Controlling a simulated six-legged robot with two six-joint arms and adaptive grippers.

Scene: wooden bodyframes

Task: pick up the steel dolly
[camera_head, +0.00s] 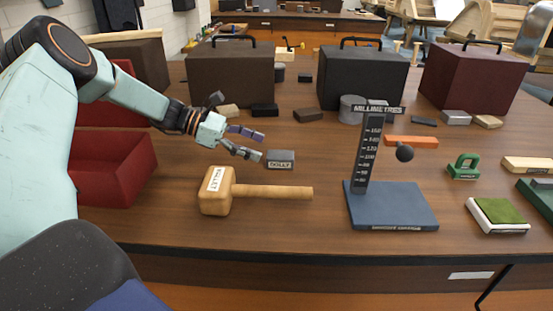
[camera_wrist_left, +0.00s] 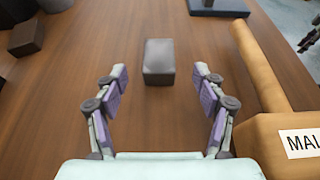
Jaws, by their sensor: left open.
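The steel dolly (camera_head: 280,159) is a small dark grey block with a "DOLLY" label, lying on the wooden table. It also shows in the left wrist view (camera_wrist_left: 159,62), centred ahead of the fingers. My left gripper (camera_head: 257,145) is open, with its fingers just left of the dolly in the head view. In the left wrist view the gripper's purple-padded fingers (camera_wrist_left: 160,88) are spread wide, one to each side, with the dolly beyond them in the gap. Nothing is held.
A wooden mallet (camera_head: 217,192) lies close in front of the dolly, its handle pointing right. A blue height gauge (camera_head: 392,206) stands to the right. A red open bin (camera_head: 113,168) is at left. Dark small blocks (camera_head: 308,115) and large cases (camera_head: 362,77) stand behind.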

